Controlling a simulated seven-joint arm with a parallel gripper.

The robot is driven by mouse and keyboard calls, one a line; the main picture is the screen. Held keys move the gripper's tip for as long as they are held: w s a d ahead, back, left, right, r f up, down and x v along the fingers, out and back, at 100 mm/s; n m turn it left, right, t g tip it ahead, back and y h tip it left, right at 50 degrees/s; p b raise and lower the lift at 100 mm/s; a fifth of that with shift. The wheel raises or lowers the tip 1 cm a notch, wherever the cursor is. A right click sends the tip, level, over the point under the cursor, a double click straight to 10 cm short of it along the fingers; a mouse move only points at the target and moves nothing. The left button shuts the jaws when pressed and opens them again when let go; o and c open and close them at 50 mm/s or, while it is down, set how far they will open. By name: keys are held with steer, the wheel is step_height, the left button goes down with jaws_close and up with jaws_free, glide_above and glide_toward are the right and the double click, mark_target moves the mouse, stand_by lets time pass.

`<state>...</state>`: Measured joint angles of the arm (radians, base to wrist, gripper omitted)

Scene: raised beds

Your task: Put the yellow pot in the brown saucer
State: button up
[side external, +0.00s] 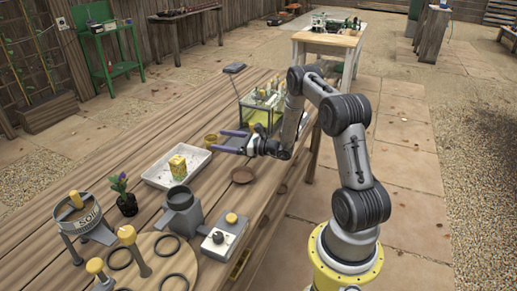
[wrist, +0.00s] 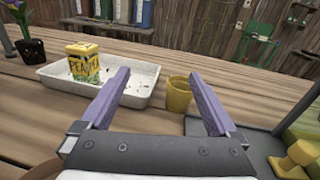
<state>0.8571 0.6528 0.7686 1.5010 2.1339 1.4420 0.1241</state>
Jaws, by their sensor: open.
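The yellow pot (wrist: 179,96) stands upright on the wooden table, beyond my fingertips in the wrist view and right of the white tray. In the side view the pot (side external: 210,140) shows small, just left of my gripper. My gripper (side external: 226,142) is open and empty, held level over the table with its purple fingers pointing toward the pot's side. In the wrist view my gripper (wrist: 160,82) has its fingers wide apart, the pot showing nearer the right finger.
A white tray (side external: 150,180) holds a yellow box (side external: 177,165). A potted plant (side external: 124,194), a grey device (side external: 183,211) and a round board (side external: 155,246) stand at the front. A glass-sided box (side external: 247,118) is behind my gripper. Table around the saucer is fairly clear.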

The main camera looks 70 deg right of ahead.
steer(key=w+a+r+n+g+y, duration=0.1)
steer(key=a+r+n+g+y, duration=0.2)
steer(key=a+r+n+y, duration=0.55)
steer(key=s+a+r+n+g, duration=0.4)
steer(key=a+n, duration=0.1)
steer(key=a, duration=0.5)
steer(key=s+a+r+n+g, duration=0.4)
steer(key=s+a+n, duration=0.1)
steer(key=a, duration=0.4)
steer(key=s+a+r+n+g+h, duration=0.1)
steer(key=s+n+h, duration=0.3)
steer(key=s, duration=0.5)
steer(key=s+a+r+n+g+h, duration=0.2)
steer(key=s+n+h, duration=0.2)
steer(key=s+n, duration=0.3)
steer(key=s, duration=0.3)
steer(key=shift+s, duration=0.15)
steer(key=s+d+n+t+h, duration=0.1)
steer(key=n, duration=0.1)
steer(key=s+d+r+n+h, duration=0.1)
steer(key=s+d+n, duration=0.1)
steer(key=shift+s+d+t+h, duration=0.2)
steer(key=shift+t+h, duration=0.05)
steer(key=shift+t, duration=0.15)
steer(key=shift+o, duration=0.3)
steer(key=shift+s+d, duration=0.15)
steer(key=shift+d, duration=0.15)
